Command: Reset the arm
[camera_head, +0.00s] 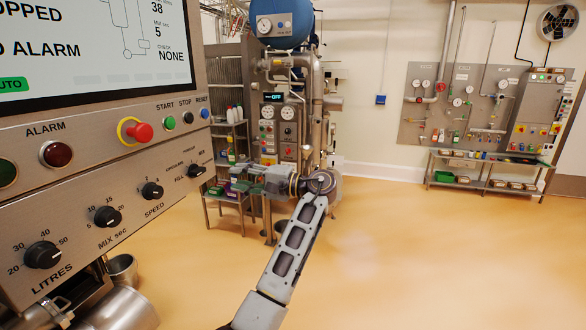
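My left gripper (236,181) points left toward the control panel (100,170) and is apart from the knobs in the picture. Its fingers are small and overlap the background, so I cannot tell if they are open or shut. I see nothing held in it. My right gripper is not in view.
The panel fills the left side, with a screen (90,45), a red emergency button (140,132), a blue reset button (205,113) and several black knobs. Behind my gripper stands a machine with a blue tank (282,22). A bench (485,160) stands at the far right. The floor (430,260) is clear.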

